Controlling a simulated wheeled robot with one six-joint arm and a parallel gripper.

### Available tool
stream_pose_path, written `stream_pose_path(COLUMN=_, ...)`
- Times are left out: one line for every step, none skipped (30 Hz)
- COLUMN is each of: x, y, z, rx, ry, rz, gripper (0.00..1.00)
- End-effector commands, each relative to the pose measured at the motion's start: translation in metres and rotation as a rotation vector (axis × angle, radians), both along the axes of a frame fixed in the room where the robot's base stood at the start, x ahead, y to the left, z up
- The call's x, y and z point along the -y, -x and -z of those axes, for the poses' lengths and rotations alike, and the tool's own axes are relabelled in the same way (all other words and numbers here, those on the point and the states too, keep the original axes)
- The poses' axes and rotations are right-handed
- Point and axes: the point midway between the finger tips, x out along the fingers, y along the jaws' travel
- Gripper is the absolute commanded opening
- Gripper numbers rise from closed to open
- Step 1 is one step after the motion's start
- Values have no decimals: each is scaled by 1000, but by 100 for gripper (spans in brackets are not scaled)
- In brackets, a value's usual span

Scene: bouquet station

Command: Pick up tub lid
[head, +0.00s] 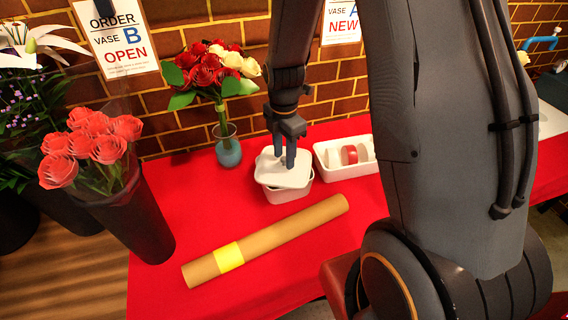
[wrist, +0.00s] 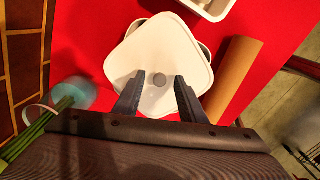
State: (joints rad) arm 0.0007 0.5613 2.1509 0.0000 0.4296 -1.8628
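The white tub lid (head: 284,168) sits askew on top of the white tub (head: 287,191) on the red-covered table. The lid is turned relative to the tub, whose rim (wrist: 205,46) shows at the sides. My gripper (head: 286,163) points down over the lid. The fingers hide part of the lid's near edge.
A brown paper roll (head: 285,234) with a yellow band lies in front of the tub. A white divided tray (head: 336,158) with a red item (head: 349,155) stands right of it. A blue-based vase of roses (head: 229,152) stands behind left. A dark bucket of coral flowers (head: 135,218) stands at left.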

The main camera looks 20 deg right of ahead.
Motion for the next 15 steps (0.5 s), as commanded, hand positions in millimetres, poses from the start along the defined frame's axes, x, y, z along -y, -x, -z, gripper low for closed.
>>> stream_pose_path(x=0, y=0, z=0, rx=0, ry=0, rz=0, gripper=37)
stream_pose_path(x=0, y=0, z=0, rx=0, ry=0, rz=0, gripper=37)
stream_pose_path(x=0, y=0, z=0, rx=0, ry=0, rz=0, gripper=37)
stream_pose_path(x=0, y=0, z=0, rx=0, ry=0, rz=0, gripper=37)
stream_pose_path(x=0, y=0, z=0, rx=0, ry=0, rz=0, gripper=37)
stream_pose_path(x=0, y=0, z=0, rx=0, ry=0, rz=0, gripper=34)
stream_pose_path(x=0, y=0, z=0, rx=0, ry=0, rz=0, gripper=29)
stream_pose_path(x=0, y=0, z=0, rx=0, ry=0, rz=0, gripper=24)
stream_pose_path(x=0, y=0, z=0, rx=0, ry=0, rz=0, gripper=17)
stream_pose_path(x=0, y=0, z=0, rx=0, ry=0, rz=0, gripper=12)
stream_pose_path(x=0, y=0, z=0, rx=0, ry=0, rz=0, gripper=7)
stream_pose_path(x=0, y=0, z=0, rx=0, ry=0, rz=0, gripper=0)
stream_pose_path(x=0, y=0, z=0, rx=0, ry=0, rz=0, gripper=0)
stream_pose_path(x=0, y=0, z=0, rx=0, ry=0, rz=0, gripper=0)
stream_pose_path(x=0, y=0, z=0, rx=0, ry=0, rz=0, gripper=0)
